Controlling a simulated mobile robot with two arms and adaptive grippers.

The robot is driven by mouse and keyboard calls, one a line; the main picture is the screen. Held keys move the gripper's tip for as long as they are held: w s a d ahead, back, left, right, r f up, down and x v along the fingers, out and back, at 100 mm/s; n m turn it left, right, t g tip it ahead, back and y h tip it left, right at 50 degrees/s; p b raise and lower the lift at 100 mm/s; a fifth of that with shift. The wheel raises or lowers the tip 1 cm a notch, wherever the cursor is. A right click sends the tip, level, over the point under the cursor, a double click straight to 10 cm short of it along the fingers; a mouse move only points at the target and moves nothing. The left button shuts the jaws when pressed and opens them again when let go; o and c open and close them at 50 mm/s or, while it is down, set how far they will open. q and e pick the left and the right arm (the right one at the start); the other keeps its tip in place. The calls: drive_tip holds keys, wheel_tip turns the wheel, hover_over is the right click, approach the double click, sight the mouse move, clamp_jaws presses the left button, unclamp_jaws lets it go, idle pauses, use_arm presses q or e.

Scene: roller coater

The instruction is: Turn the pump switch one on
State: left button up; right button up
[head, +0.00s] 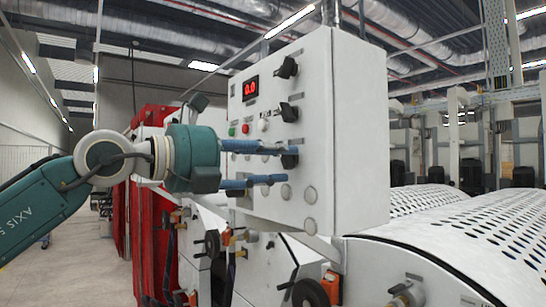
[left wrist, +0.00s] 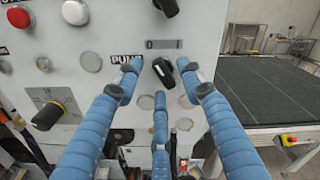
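The pump switch is a black rotary knob (left wrist: 163,73) on a white control box (head: 340,130). In the left wrist view, a label reading "PUMP" is partly covered by a finger, and a plate with 0 and 1 is above the knob. The knob is tilted, its upper end leaning left. My left gripper (left wrist: 160,80) is open, with blue fingers on the left, right and below the knob. I cannot tell whether any finger touches it. In the head view, the left gripper (head: 287,163) is at the box's front face. My right gripper is not in view.
Other black knobs (head: 288,68) (left wrist: 46,115), a red button (left wrist: 18,17) and round white buttons (left wrist: 75,12) are close by on the panel. Perforated white covers (head: 450,215) are at the right. Handwheels (head: 311,293) and valves are below.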

use_arm(q)
drive_tip(key=shift+c, duration=0.5)
clamp_jaws()
drive_tip(key=shift+m, duration=0.3)
drive_tip(key=m+b, duration=0.2)
drive_tip(key=m, duration=0.5)
drive_tip(key=shift+r+b, duration=0.2)
drive_tip(key=shift+b, duration=0.15)
drive_tip(key=m, duration=0.4)
drive_tip(key=shift+r, duration=0.1)
drive_tip(key=shift+m, duration=0.3)
